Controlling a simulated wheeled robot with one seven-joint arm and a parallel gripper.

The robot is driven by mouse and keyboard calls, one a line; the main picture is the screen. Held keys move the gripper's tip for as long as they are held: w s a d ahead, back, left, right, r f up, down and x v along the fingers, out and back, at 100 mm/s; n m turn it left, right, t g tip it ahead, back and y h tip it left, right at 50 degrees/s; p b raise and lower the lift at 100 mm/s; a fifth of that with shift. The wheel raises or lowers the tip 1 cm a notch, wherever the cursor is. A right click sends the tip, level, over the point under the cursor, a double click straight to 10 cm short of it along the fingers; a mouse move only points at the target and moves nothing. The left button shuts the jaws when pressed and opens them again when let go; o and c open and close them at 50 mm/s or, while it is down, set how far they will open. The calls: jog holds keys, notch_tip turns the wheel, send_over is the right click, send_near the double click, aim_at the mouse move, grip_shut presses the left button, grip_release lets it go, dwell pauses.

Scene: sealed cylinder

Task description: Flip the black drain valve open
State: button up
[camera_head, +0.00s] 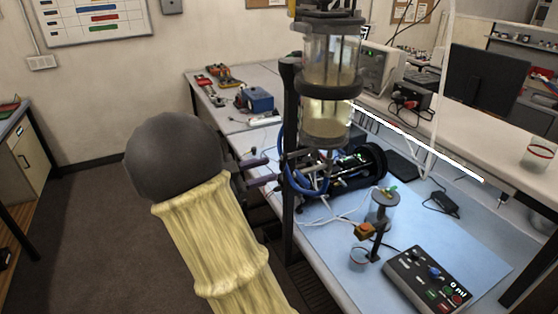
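A clear sealed cylinder (328,122) with black bands and pale, sand-coloured contents stands upright on a black post beside the bench. I cannot pick out the black drain valve for certain among the dark parts and blue tubing (322,184) below it. My gripper (264,170) is left of the post, partly hidden behind my own arm. Its two dark fingers appear spread apart, pointing right, with nothing seen between them. Whether they touch anything is unclear.
A control box (425,280) reading "0 ml" sits on the blue bench mat (480,255). A small clear vessel (380,215) stands behind it, with an orange block (364,230) beside it. A black cylindrical frame (362,165) lies behind. Floor at left is clear.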

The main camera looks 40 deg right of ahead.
aim_at(280, 166)
jog(key=p+x, duration=0.1)
jog(key=x, duration=0.4)
jog(key=shift+s+d, duration=0.15)
jog(key=shift+d, duration=0.15)
jog(key=shift+a, duration=0.1)
grip_shut()
